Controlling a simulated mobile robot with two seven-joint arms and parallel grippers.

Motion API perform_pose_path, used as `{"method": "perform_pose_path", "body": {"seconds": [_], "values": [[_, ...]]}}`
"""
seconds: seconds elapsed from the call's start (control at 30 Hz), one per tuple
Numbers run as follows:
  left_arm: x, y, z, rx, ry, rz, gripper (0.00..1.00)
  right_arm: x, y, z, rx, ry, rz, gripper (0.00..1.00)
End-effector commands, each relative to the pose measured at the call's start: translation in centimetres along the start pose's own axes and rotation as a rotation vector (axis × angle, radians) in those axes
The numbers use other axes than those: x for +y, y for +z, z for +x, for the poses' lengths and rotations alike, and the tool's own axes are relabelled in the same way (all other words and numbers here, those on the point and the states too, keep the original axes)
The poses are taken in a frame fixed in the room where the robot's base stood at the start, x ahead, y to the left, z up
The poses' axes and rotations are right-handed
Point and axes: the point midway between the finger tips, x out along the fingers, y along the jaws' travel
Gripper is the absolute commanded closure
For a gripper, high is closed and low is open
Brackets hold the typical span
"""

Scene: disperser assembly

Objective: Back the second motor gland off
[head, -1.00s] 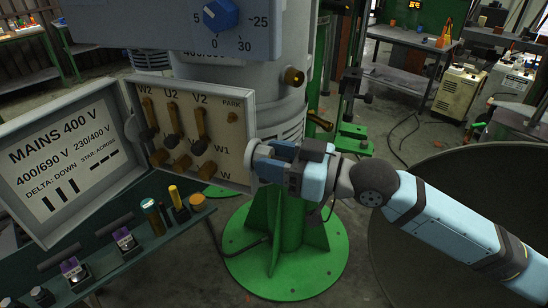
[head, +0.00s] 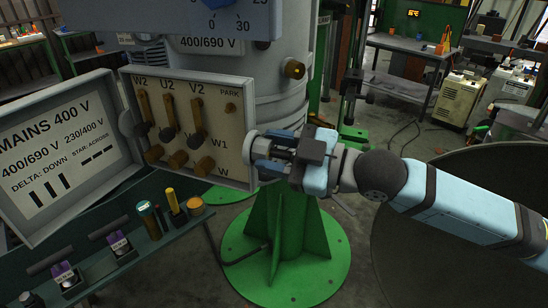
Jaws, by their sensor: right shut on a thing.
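My right gripper (head: 262,152) reaches in from the right to the right side wall of the open motor terminal box (head: 240,118). Its fingers are shut around a pale grey round gland (head: 249,147) at that wall. The fingers and gripper body hide most of the gland, so I cannot tell how far its thread is engaged. Inside the box are brass terminal bars and dark nuts, with the labels W2, U2, V2, W1 and W. My left gripper is not in view.
The open box lid (head: 55,150), with its MAINS 400 V label, stands at the left. A dark bench (head: 165,245) with several small tools is below it. A brass fitting (head: 294,69) sticks out of the motor above my gripper. The green pedestal (head: 285,250) is below.

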Motion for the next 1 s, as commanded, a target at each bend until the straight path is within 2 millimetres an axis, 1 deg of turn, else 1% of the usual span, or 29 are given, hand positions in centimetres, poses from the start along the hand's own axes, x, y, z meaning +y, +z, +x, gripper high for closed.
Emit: {"method": "perform_pose_path", "body": {"seconds": [0.27, 1.0], "values": [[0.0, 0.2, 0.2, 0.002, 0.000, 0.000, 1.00, 0.1, -0.1, 0.0, 0.000, 0.000, -0.266, 0.81], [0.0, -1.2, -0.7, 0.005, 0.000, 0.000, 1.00, 0.1, -0.2, 0.0, 0.001, 0.000, -0.962, 0.81]]}}
